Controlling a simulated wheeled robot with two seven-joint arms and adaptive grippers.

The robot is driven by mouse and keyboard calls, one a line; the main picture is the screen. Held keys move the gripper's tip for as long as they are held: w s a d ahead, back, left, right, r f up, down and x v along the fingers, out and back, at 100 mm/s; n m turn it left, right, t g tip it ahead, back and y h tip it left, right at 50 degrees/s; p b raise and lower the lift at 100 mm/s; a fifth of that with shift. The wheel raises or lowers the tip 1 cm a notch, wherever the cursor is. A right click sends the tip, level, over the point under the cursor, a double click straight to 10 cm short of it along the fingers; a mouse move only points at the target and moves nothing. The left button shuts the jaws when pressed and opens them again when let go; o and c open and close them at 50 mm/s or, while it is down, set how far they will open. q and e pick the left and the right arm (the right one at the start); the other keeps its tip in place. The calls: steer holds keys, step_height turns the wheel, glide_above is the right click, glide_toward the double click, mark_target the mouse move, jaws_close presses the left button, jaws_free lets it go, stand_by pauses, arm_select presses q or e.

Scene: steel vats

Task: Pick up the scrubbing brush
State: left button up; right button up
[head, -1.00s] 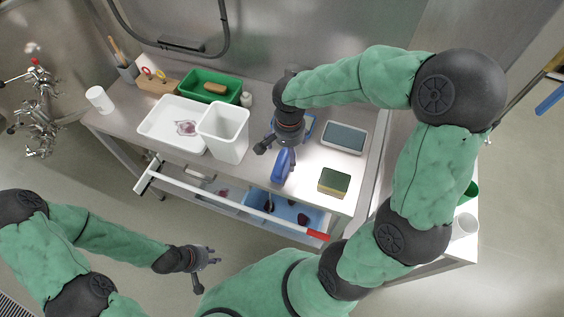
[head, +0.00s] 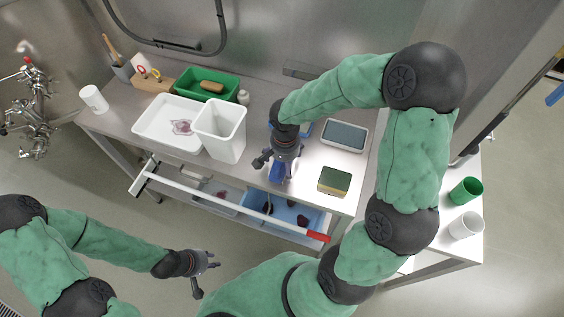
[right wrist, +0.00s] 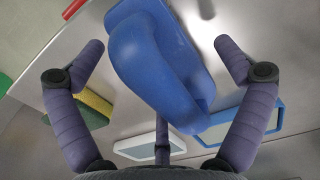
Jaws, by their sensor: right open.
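The scrubbing brush (head: 277,173) looks blue, with an arched handle. It lies near the front edge of the steel table, partly hidden by my right gripper in the head view. In the right wrist view the brush (right wrist: 155,62) fills the middle, between the spread fingers. My right gripper (head: 273,161) is open over the brush; no finger is clearly touching it. My left gripper (head: 207,275) is open and empty, away from the table over the floor.
A green and yellow sponge (head: 334,181) and a grey-topped scale-like box (head: 345,135) stand right of the brush. A white bin (head: 219,130), white tray (head: 150,135) and green tray (head: 190,80) stand left.

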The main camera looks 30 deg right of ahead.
steer(key=c, duration=1.3)
steer(key=shift+r, duration=0.15)
steer(key=shift+r, duration=0.3)
steer(key=r+p, duration=0.1)
steer(key=r, duration=0.2)
steer(key=shift+a+r+p, duration=0.2)
steer(key=shift+a+p, duration=0.15)
steer(key=shift+p, duration=0.05)
steer(key=a+r, duration=0.1)
steer(key=s+a+r+p, duration=0.1)
steer(key=r, duration=0.1)
steer(key=a+r, duration=0.2)
steer(key=shift+s+p, duration=0.35)
steer(key=s+a+r+p, duration=0.1)
steer(key=s+a+r, duration=0.2)
steer(key=a, duration=0.5)
steer(key=shift+s+a+r, duration=0.15)
steer(key=shift+s+r, duration=0.1)
steer(key=shift+r, duration=0.15)
